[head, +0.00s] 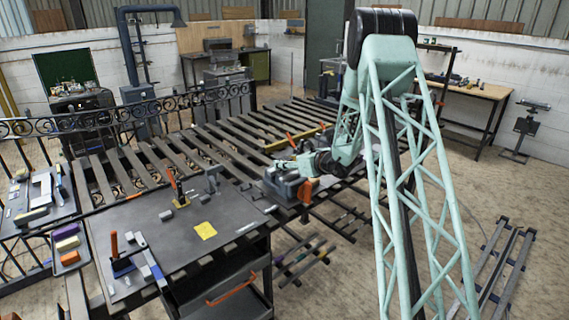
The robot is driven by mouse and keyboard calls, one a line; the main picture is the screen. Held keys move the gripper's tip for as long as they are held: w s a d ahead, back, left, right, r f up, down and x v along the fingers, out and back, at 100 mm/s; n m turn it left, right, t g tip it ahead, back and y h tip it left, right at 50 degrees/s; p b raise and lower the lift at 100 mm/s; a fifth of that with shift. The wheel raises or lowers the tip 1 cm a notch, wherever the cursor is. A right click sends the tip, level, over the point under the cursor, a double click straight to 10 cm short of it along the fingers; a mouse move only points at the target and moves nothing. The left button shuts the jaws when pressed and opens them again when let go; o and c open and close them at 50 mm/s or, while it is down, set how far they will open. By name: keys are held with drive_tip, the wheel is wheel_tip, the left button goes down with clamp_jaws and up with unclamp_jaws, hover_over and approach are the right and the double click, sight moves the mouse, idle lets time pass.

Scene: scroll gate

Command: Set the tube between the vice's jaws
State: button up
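A grey vice-like block (283,186) sits at the right end of the slatted bench, beside an orange part (305,191). My arm reaches down from the upper right, and its pale green end, with my gripper (284,166), is close above this block. The fingers are too small and overlapped to show whether they are open or shut, or whether they touch the block. I cannot pick out the tube for certain. Several thin bars or tubes (301,262) lie on a low rack below the bench. The space between the vice's jaws cannot be made out.
A dark worktable (150,222) at the front left bears a yellow note (205,230), clamps and hand tools. A scrollwork railing (140,112) runs along the back of the slatted bench (215,140). Long rails (497,262) lie on the floor at right. Floor between is largely clear.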

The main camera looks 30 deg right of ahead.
drive_tip(key=shift+f+b, duration=1.2)
drive_tip(key=shift+b, duration=0.15)
idle(1.7)
drive_tip(key=o, duration=1.1)
drive_tip(key=shift+c, duration=0.2)
drive_tip(key=shift+s, duration=0.15)
drive_tip(key=v, duration=1.1)
drive_tip(key=shift+s, duration=0.3)
drive_tip(key=shift+d+r, duration=0.15)
